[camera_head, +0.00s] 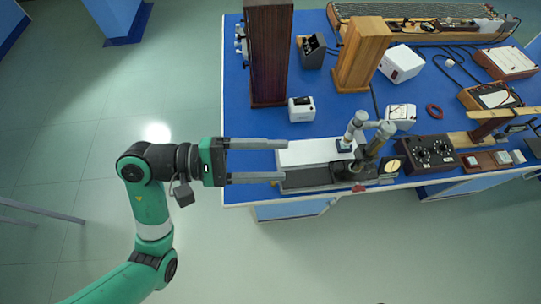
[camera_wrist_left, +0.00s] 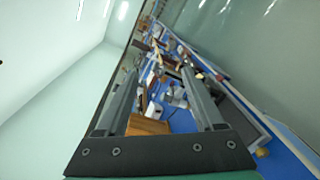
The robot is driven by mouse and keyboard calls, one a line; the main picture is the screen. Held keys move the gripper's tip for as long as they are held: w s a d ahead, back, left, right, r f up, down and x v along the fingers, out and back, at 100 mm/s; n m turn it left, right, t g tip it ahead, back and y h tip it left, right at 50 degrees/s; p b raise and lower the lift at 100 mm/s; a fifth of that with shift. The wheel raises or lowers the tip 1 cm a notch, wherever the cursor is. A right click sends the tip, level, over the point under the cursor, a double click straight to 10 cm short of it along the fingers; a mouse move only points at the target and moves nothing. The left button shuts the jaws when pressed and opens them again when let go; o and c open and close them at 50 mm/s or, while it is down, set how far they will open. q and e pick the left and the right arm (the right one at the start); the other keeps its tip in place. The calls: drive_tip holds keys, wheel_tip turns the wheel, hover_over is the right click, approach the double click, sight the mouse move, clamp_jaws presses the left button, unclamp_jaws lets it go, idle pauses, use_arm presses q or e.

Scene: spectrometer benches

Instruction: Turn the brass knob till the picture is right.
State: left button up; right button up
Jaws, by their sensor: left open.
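My left gripper (camera_head: 286,160) reaches in from the left over the front-left part of the blue bench (camera_head: 240,115). Its two long grey fingers are apart with nothing held between them. The fingertips appear at the left end of a white box and a dark base; I cannot tell whether they touch. The left gripper also shows in the left wrist view (camera_wrist_left: 160,72), fingers spread towards the bench. An optical instrument (camera_head: 360,140) with metal tubes stands right of the fingers. I cannot make out a brass knob or a picture for sure. My right gripper is not in view.
A tall dark wooden block (camera_head: 268,55) and a lighter wooden block (camera_head: 361,50) stand at the back. Floor is free left of the bench.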

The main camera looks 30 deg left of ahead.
use_arm(q)
drive_tip(key=n+g+y+b, duration=0.25)
drive_tip(key=n+b, duration=0.95)
drive_tip(key=b, duration=0.7)
approach(273, 183)
drive_tip(key=shift+s+a+f, duration=0.2)
drive_tip(key=shift+s+a, duration=0.65)
drive_tip(key=shift+a, duration=0.05)
drive_tip(key=shift+a+t+y, duration=0.25)
drive_tip(key=shift+a, duration=0.05)
drive_tip(key=b+x, duration=0.3)
drive_tip(key=x, duration=0.7)
drive_tip(key=shift+w+d, duration=0.15)
drive_tip(key=shift+d, duration=0.1)
drive_tip(key=shift+w+d+f, duration=0.15)
drive_tip(key=shift+w+d, duration=0.15)
drive_tip(key=shift+d, duration=0.05)
clamp_jaws()
